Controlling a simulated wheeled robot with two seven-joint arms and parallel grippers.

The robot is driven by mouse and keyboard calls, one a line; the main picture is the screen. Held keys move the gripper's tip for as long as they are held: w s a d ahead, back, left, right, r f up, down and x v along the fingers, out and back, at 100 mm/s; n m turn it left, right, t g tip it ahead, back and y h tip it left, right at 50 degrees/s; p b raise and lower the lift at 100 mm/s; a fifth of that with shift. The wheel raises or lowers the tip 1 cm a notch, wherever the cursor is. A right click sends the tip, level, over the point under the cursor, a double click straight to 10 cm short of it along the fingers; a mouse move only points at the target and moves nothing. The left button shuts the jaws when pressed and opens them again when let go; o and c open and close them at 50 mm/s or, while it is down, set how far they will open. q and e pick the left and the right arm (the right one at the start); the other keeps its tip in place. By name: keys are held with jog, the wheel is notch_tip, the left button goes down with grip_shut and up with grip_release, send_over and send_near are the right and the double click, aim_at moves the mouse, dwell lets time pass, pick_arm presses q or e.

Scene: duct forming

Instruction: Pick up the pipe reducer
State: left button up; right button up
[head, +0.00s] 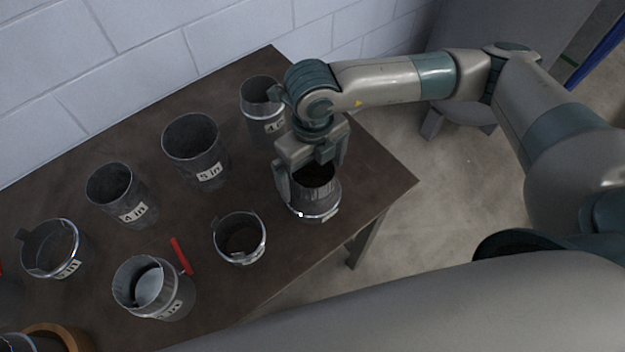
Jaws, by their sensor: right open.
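A dark grey metal duct piece (316,203), which looks like the pipe reducer, stands near the right corner of the table. It is narrower at its open top and has a shiny band at its base, with a white label partly in view. My right gripper (306,172) is open and comes down from above at this piece. One finger is at its left side and the other is near its far right rim. I cannot tell whether the fingers touch it. The gripper hides part of the rim. My left gripper is not in view.
The brown table (222,292) holds several other labelled metal duct pieces, including a low ring (262,250) close by on the left and a tall piece (268,128) behind. A red stick (181,256) is at the front. A white block wall (130,80) borders the back.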

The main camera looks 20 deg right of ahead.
jog(key=shift+f, duration=0.95)
jog(key=c, duration=1.2)
jog(key=shift+o, duration=0.2)
jog(key=shift+r, duration=0.15)
